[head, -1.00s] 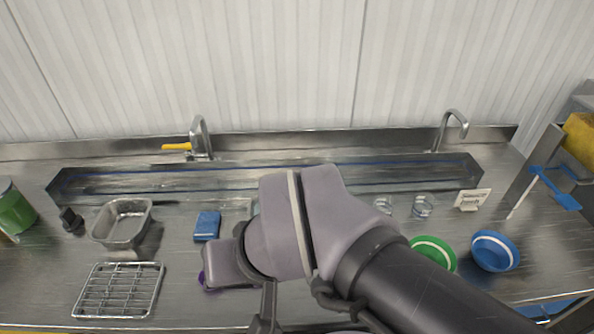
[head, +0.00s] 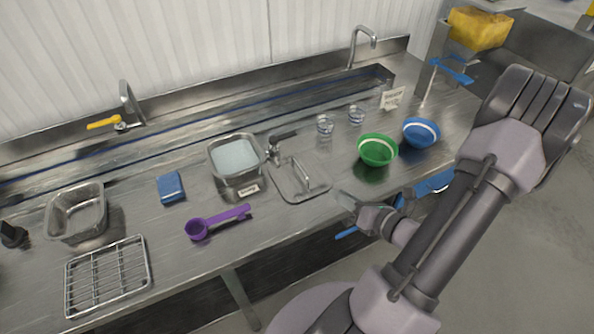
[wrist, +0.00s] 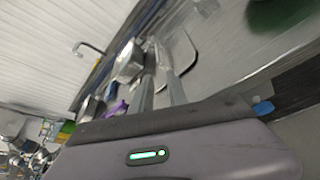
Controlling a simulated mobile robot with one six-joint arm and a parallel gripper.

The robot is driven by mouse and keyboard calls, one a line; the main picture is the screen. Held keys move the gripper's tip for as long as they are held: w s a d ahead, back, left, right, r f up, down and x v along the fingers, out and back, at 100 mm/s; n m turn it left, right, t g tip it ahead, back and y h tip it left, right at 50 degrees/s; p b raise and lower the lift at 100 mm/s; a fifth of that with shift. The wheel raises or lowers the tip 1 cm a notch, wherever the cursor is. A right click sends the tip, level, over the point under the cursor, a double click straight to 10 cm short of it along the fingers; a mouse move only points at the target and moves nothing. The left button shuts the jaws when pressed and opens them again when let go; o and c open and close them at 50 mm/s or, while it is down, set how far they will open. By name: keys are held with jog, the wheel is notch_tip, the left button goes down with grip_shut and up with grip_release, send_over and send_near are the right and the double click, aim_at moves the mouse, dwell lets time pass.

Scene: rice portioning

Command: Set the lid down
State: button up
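The steel lid (head: 318,186) with its raised bar handle lies flat on the counter, right of the square steel container (head: 238,184) holding pale, whitish contents. The container is uncovered. My gripper (head: 348,201) is to the right of the lid, by the counter's front edge, apart from the lid. In the wrist view the two fingers of my gripper (wrist: 158,75) show with a gap between them and nothing held. The container (wrist: 128,62) shows beyond the fingers there, blurred.
A purple scoop (head: 218,222), blue sponge (head: 171,187), empty steel pan (head: 77,212) and wire rack (head: 108,276) are to the left. Green (head: 377,151) and blue (head: 421,133) bowls and two small glass cups (head: 325,125) are to the right. A sink trough runs along the back.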

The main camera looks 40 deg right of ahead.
jog(key=b, duration=0.2)
send_near(302, 170)
jog(key=w+f, duration=0.1)
jog(key=w, duration=0.1)
jog(key=w+f, duration=0.1)
jog(key=w, duration=0.1)
jog(key=shift+f, duration=0.4)
jog(key=x, duration=0.2)
jog(key=b+x, duration=0.1)
jog(key=x, duration=0.1)
jog(key=b+x, duration=0.1)
jog(key=x, duration=0.1)
jog(key=shift+w+d+r, duration=0.1)
jog(key=shift+r, duration=0.45)
grip_shut()
